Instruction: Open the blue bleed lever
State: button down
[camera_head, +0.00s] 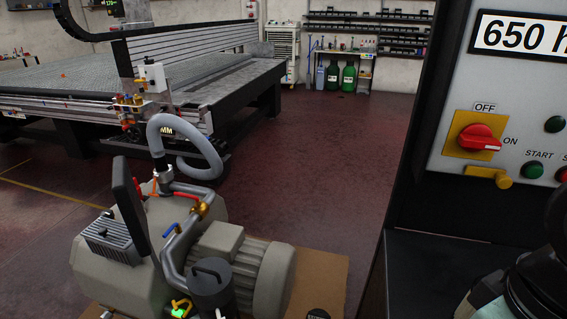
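A small blue lever (168,231) shows on the grey pipework of a vacuum pump (120,268), at the lower left of the head view. It is small in the picture, and its exact angle is hard to tell. A red lever (185,195) sits just above it, beside a brass valve (202,208). A dark upright panel (130,205) stands to the left of the blue lever. Part of my arm shows at the lower right corner, well apart from the lever. My gripper's fingers are not in view.
A control cabinet on the right carries a red rotary switch (479,138) and a green start button (533,171). A grey hose (192,150) loops above the pump. The large grid table (225,80) is behind. Open floor (300,170) lies between the pump and the cabinet.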

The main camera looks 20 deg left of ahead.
aim_at(175, 224)
jog(key=u, duration=1.6)
jog(key=i+j, duration=0.7)
jog(key=j, duration=0.15)
jog(key=i+j+u, duration=0.1)
jog(key=i+j, duration=0.65)
jog(key=j, duration=0.15)
